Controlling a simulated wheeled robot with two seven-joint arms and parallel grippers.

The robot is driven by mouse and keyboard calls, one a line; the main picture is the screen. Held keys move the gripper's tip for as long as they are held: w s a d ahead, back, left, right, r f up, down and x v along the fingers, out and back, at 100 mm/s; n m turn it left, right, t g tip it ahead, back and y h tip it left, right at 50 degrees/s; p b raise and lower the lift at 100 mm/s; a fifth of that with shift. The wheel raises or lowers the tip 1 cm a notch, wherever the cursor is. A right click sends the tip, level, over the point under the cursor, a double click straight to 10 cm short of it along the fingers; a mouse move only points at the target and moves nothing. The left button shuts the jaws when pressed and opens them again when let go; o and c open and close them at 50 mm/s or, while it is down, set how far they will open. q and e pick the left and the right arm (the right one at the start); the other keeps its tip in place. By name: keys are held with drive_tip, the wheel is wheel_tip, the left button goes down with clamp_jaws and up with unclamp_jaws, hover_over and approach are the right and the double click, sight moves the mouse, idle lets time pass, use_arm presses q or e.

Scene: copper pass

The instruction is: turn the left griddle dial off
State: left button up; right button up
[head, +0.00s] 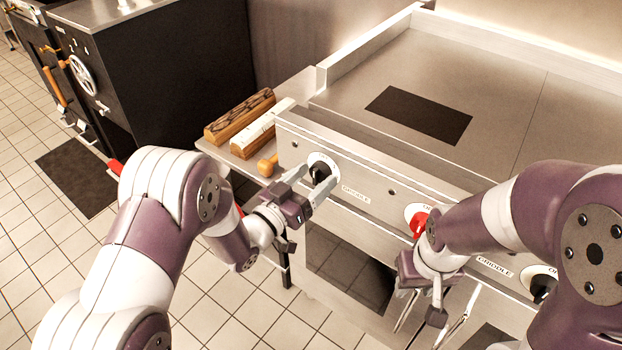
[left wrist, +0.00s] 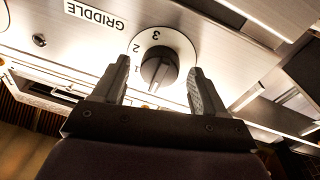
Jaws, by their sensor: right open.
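The left griddle dial (head: 321,170) is a black knob on a round white plate on the griddle's front panel, beside a GRIDDLE label. In the left wrist view the dial (left wrist: 159,68) sits between my fingers, its plate showing 1, 2 and 3. My left gripper (head: 308,187) is open at the dial. Its fingers (left wrist: 157,80) stand either side of the knob with gaps showing; I see no clear contact. The pointer's exact setting is hard to tell. My right gripper (head: 422,308) is open and empty, low in front of the panel.
A red knob (head: 418,224) sits further right on the panel, close to my right arm. Another black dial (head: 543,287) is at far right. A wooden knob (head: 267,166) and wooden blocks (head: 240,118) lie left of the griddle. The griddle top (head: 440,60) carries a dark rectangle (head: 419,115).

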use_arm(q)
drive_tip(key=v, duration=1.2)
drive_tip(key=shift+s+a+p, duration=0.2)
drive_tip(key=shift+s+p, duration=0.05)
drive_tip(key=shift+p, duration=0.2)
